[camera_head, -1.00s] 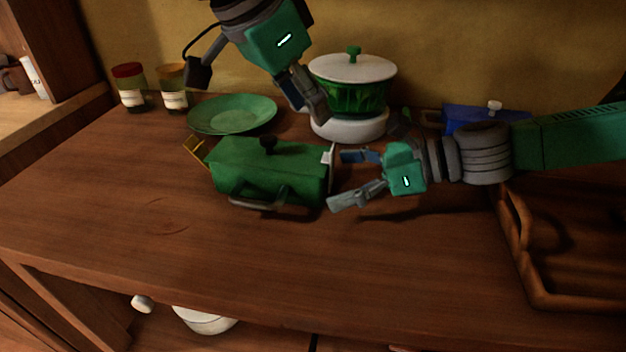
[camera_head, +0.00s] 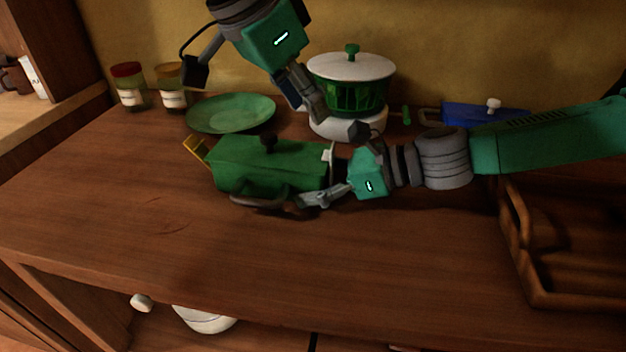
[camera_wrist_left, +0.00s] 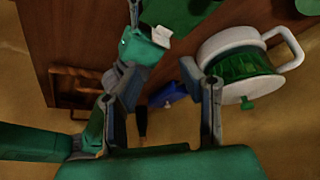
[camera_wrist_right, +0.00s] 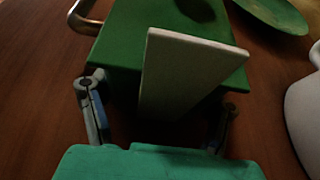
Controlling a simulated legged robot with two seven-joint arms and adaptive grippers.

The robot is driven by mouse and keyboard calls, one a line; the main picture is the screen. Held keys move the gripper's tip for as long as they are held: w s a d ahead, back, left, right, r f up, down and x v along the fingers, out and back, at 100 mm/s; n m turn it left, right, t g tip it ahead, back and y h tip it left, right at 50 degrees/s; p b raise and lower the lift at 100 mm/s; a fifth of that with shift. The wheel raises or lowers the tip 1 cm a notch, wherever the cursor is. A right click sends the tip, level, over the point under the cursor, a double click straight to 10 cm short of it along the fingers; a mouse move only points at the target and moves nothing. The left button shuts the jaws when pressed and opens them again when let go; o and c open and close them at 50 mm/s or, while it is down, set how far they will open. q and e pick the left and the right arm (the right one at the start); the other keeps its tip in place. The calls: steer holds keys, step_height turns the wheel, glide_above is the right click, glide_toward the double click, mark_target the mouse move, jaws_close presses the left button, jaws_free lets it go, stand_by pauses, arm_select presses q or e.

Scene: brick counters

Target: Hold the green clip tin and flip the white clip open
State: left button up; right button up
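The green clip tin (camera_head: 262,162) lies on the wooden counter, with a dark knob on top and a grey side handle. Its white clip (camera_head: 328,154) stands up at the right end; in the right wrist view the clip (camera_wrist_right: 188,72) is a broad pale plate in front of the tin (camera_wrist_right: 128,38). My right gripper (camera_head: 320,180) is open at that end, its fingers apart on either side of the clip (camera_wrist_right: 160,108); contact with the tin is unclear. My left gripper (camera_head: 275,98) is open and empty, above and behind the tin.
A green plate (camera_head: 231,113) and a green pot with a white lid (camera_head: 350,67) stand behind the tin. A blue box (camera_head: 482,114) is at the back right, a wooden tray (camera_head: 520,268) at the front right. The front-left counter is clear.

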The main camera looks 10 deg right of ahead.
mark_target(326, 152)
arm_select(q)
steer(key=shift+w+a+r, duration=0.1)
steer(key=shift+w+a, duration=0.05)
steer(key=shift+a, duration=0.1)
jaws_close()
steer(key=w+f+m, duration=0.1)
steer(key=f, duration=0.1)
steer(key=w+d+f+m+g, duration=0.1)
steer(key=f, duration=0.1)
steer(key=d+f+m, duration=0.1)
steer(key=shift+w+f+g+y, duration=0.3)
steer(key=shift+w+f, duration=0.1)
steer(key=shift+x, duration=0.8)
steer(key=shift+a, duration=0.1)
stand_by(0.5)
steer(key=shift+s+d+r, duration=0.1)
steer(key=shift+s+d, duration=0.2)
steer(key=shift+d, duration=0.5)
steer(key=shift+s+d, duration=0.3)
steer(key=shift+d, duration=0.45)
